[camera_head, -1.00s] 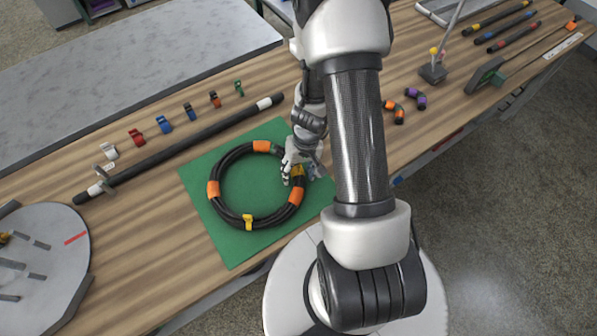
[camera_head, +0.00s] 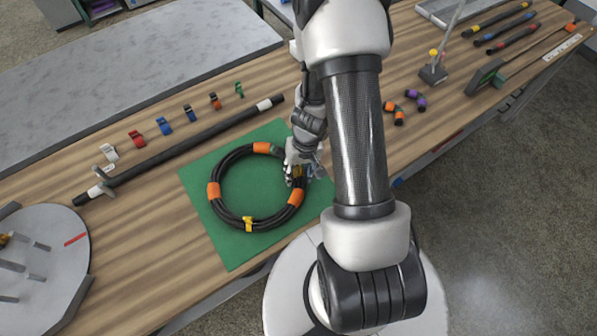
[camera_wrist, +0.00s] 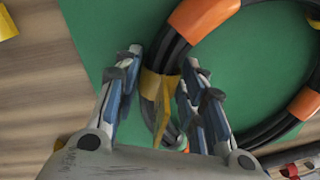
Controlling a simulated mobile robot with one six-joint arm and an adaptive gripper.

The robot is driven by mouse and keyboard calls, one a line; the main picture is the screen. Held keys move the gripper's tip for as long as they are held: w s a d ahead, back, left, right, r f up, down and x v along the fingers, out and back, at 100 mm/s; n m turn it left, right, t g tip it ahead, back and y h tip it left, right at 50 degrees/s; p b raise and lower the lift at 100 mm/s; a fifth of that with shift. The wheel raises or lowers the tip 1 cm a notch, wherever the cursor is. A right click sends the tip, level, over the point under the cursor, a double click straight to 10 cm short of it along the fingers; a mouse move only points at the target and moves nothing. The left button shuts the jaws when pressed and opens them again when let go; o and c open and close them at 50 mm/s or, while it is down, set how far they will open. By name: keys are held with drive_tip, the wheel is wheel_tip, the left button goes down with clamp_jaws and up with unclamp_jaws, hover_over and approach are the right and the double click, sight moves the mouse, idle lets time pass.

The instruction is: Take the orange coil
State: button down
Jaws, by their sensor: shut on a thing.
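The coil is a ring of black hose with several orange bands (camera_head: 214,190) and yellow ties (camera_head: 248,223). It lies flat on a green mat (camera_head: 238,252) on the wooden table. My gripper (camera_head: 297,176) is at the right side of the coil, pointing down. In the wrist view my gripper (camera_wrist: 165,85) has its fingers on either side of the coil's black hose (camera_wrist: 172,52), at a yellow tie (camera_wrist: 158,88). It is shut on the coil there. My gripper hides part of the ring's right side in the head view.
A long black bar (camera_head: 190,148) lies behind the mat, with several coloured clips (camera_head: 164,125) beyond it. A round grey board (camera_head: 45,268) is at the left. Orange and purple elbow pieces (camera_head: 396,112) and a small stand (camera_head: 433,72) are at the right.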

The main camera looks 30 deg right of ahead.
drive_tip(key=c, duration=1.1)
unclamp_jaws()
drive_tip(key=r+p, duration=0.2)
drive_tip(key=r, duration=0.3)
drive_tip(key=d+r+p, duration=0.1)
drive_tip(key=r+p, duration=0.2)
drive_tip(key=r, duration=0.3)
drive_tip(key=d+r+p, duration=0.1)
drive_tip(key=r+p, duration=0.2)
drive_tip(key=r, duration=0.3)
drive_tip(key=shift+s+r, duration=0.15)
drive_tip(key=shift+s, duration=0.2)
drive_tip(key=a+r+n+t+b, duration=0.2)
drive_tip(key=a+r, duration=0.5)
drive_tip(key=r, duration=0.5)
drive_tip(key=s+a+r+b, duration=0.1)
drive_tip(key=s+a+r, duration=0.1)
drive_tip(key=s+r, duration=0.1)
drive_tip(key=s+a+r+n+t+h+b, duration=0.1)
drive_tip(key=s+a+r, duration=0.1)
drive_tip(key=s+r, duration=0.1)
drive_tip(key=s+a+r+n+t+b, duration=0.1)
drive_tip(key=s+a+r, duration=0.1)
drive_tip(key=s, duration=0.3)
drive_tip(key=shift+s+a+r, duration=0.15)
drive_tip(key=shift+s+r, duration=0.15)
drive_tip(key=shift+r, duration=0.25)
